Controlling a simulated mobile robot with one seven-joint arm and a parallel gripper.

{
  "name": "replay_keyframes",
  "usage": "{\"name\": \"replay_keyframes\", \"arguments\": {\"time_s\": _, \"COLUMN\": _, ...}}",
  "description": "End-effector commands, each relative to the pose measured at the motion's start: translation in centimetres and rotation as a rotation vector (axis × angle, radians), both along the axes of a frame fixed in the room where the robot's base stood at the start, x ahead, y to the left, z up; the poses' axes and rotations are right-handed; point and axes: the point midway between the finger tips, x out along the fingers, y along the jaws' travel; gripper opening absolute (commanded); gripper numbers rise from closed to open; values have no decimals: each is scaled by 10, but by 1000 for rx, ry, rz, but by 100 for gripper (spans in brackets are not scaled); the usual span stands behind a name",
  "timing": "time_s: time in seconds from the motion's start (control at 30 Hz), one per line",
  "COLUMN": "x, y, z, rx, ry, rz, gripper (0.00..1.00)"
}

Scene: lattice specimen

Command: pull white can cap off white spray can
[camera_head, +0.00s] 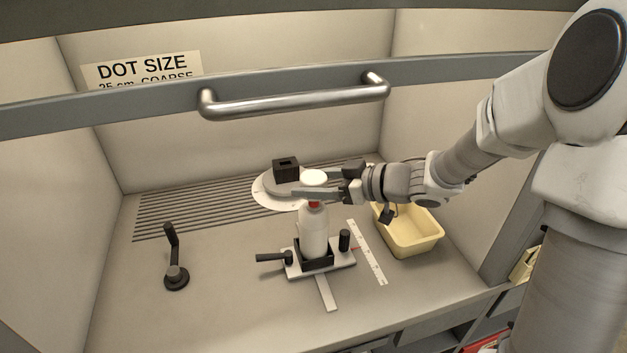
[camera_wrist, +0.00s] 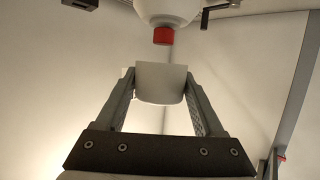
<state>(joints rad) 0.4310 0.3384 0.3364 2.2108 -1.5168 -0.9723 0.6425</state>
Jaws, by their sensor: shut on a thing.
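The white spray can (camera_head: 313,235) stands upright in a black square holder in the head view. Its red nozzle (camera_head: 314,204) is bare and also shows in the wrist view (camera_wrist: 163,36), with the can's white top (camera_wrist: 168,10) behind it. My gripper (camera_head: 318,190) is above the can, shut on the white can cap (camera_head: 314,176). In the wrist view the cap (camera_wrist: 160,82) sits between both fingers, with a visible gap between it and the red nozzle. The cap is off the can.
The can's holder is on a grey clamp plate (camera_head: 342,260) with black handles. A cream tray (camera_head: 425,246) is to the right. A black block (camera_head: 286,169) sits on a round disc behind. A black crank (camera_head: 174,274) stands left. A metal bar handle (camera_head: 295,101) crosses above.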

Motion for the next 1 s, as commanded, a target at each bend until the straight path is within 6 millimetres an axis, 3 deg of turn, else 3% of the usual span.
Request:
{"name": "replay_keyframes", "arguments": {"time_s": 0.43, "x": 0, "y": 0, "z": 29, "rx": 0, "ry": 0, "rz": 0, "gripper": 21}}
{"name": "replay_keyframes", "arguments": {"time_s": 1.0, "x": 0, "y": 0, "z": 29, "rx": 0, "ry": 0, "rz": -1, "gripper": 21}}
